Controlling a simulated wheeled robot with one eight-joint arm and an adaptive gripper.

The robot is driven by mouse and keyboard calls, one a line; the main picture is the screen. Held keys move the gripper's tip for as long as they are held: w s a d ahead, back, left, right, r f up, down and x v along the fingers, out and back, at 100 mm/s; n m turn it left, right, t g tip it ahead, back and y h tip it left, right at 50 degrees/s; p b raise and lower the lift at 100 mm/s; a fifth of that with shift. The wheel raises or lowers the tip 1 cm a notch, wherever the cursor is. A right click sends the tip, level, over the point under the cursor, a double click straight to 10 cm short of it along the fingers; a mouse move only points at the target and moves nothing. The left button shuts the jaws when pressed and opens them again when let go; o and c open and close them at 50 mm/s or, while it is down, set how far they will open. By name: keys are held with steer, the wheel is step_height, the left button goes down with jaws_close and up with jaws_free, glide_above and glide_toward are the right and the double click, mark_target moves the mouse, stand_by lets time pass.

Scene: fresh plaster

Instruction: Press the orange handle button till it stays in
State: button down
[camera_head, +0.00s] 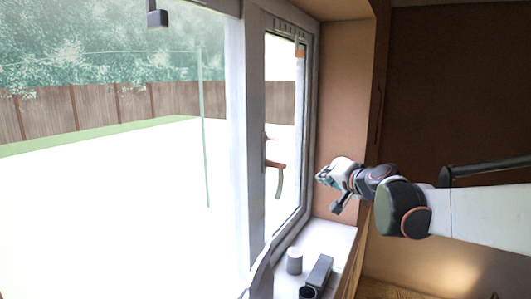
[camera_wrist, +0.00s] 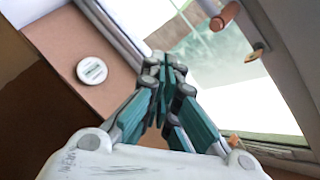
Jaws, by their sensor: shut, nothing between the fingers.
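An orange handle (camera_head: 275,164) sits on the pale window frame, left of my gripper in the head view. A copper-orange rounded end shows at the upper right of the wrist view (camera_wrist: 227,14), which looks like the same handle. I cannot tell a separate button on it or how far in it stands. My gripper (camera_head: 321,177) is in front of the window, to the right of the handle and apart from it. In the wrist view its teal fingers (camera_wrist: 164,66) are shut together with nothing between them.
The sill holds a grey cylinder (camera_head: 294,261), a dark block (camera_head: 320,270) and a dark cup (camera_head: 308,292). A white round disc (camera_wrist: 91,70) is on the brown surface in the wrist view. Another orange piece (camera_head: 299,53) is high on the window.

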mark_target(284, 166)
steer(key=shift+w+d+r+m, duration=0.35)
steer(key=shift+w+r+m, duration=0.1)
steer(key=shift+w, duration=0.3)
steer(key=w+a, duration=0.4)
steer(key=a, duration=0.3)
steer(key=shift+w+a, duration=0.2)
steer(key=shift+w, duration=0.2)
steer(key=shift+w+a, duration=0.1)
steer(key=shift+a, duration=0.05)
stand_by(1.1)
steer(key=shift+w+a, duration=0.15)
steer(key=shift+a, duration=0.05)
steer(key=shift+w+a, duration=0.25)
steer(key=shift+a, duration=0.15)
stand_by(0.8)
steer(key=shift+d, duration=0.1)
stand_by(0.3)
steer(key=shift+s+d, duration=0.55)
steer(key=shift+d, duration=0.1)
